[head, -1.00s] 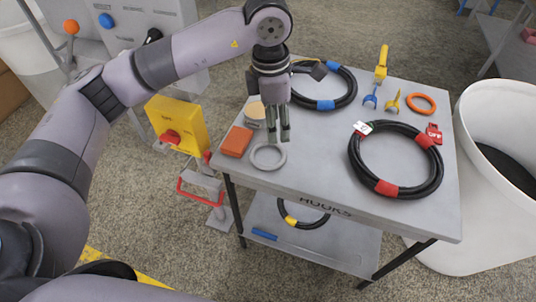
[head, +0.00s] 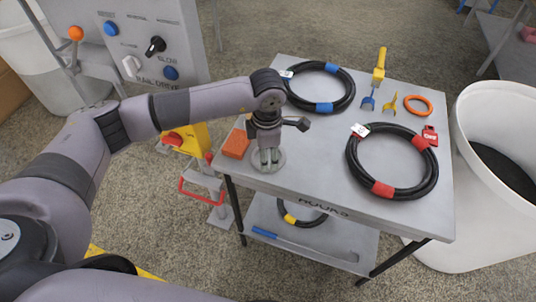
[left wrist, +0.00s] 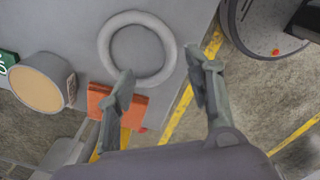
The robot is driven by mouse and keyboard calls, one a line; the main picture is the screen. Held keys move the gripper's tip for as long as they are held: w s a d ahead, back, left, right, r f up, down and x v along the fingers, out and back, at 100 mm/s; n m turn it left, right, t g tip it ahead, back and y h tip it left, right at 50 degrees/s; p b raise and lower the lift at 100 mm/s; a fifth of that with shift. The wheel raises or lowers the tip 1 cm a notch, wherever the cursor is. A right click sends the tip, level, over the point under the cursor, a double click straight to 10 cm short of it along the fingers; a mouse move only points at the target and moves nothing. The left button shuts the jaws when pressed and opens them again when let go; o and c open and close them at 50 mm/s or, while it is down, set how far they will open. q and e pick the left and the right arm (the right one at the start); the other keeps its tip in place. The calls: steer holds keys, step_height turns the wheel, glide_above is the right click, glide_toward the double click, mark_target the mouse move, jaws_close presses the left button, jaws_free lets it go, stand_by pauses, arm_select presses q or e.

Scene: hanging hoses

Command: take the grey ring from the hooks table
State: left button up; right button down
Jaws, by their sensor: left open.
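The grey ring (head: 282,162) lies flat near the front left corner of the grey hooks table (head: 310,196). My left gripper (head: 269,157) points down right over it and hides part of it in the head view. Nothing is between the fingers that I can make out. I cannot tell how high the fingertips are above the table. My right gripper is not in view.
An orange-red block (head: 236,143) lies just left of the ring. Black hoses with blue bands (head: 324,106) and red bands (head: 383,188) lie on the table, with an orange ring (head: 418,112) behind. A white bin (head: 480,230) stands at the right.

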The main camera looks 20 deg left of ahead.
arm_select(q)
steer(key=f, duration=0.4)
steer(key=shift+d+p, duration=0.2)
steer(key=shift+p, duration=0.2)
steer(key=shift+c, duration=0.5)
jaws_close()
